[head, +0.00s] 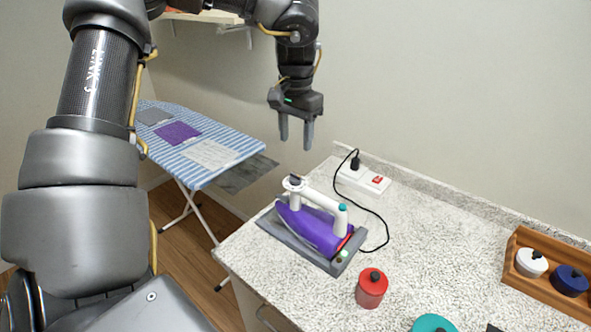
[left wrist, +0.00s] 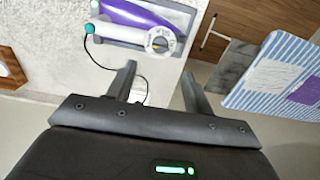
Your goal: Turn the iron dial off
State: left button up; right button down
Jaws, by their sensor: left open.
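A purple and white iron (head: 315,222) rests on a grey stand (head: 330,262) at the counter's left end. Its white round dial (head: 294,183) with a dark pointer sits on top of the handle's far end. In the left wrist view the dial (left wrist: 160,42) shows printed marks, too small to read, and the purple iron body (left wrist: 135,14) is cut off by the top edge. My left gripper (head: 296,146) is open and empty, pointing down, above and behind the iron, apart from it. Its fingers also show in the left wrist view (left wrist: 158,82). My right gripper is not seen.
A black cord runs to a white power strip (head: 363,180) with a red switch. A red jar (head: 371,289), a teal lid (head: 434,324) and a wooden tray (head: 533,281) of jars stand on the counter. A striped ironing board (head: 222,135) with cloths stands left.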

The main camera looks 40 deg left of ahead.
aim_at(295, 175)
pick_arm(q)
notch_tip(295, 175, down, 9)
jog(key=p, duration=0.2)
jog(key=shift+a+f+p, duration=0.1)
jog(key=shift+f+p, duration=0.05)
jog(key=shift+p, duration=0.25)
jog(key=shift+f, duration=0.55)
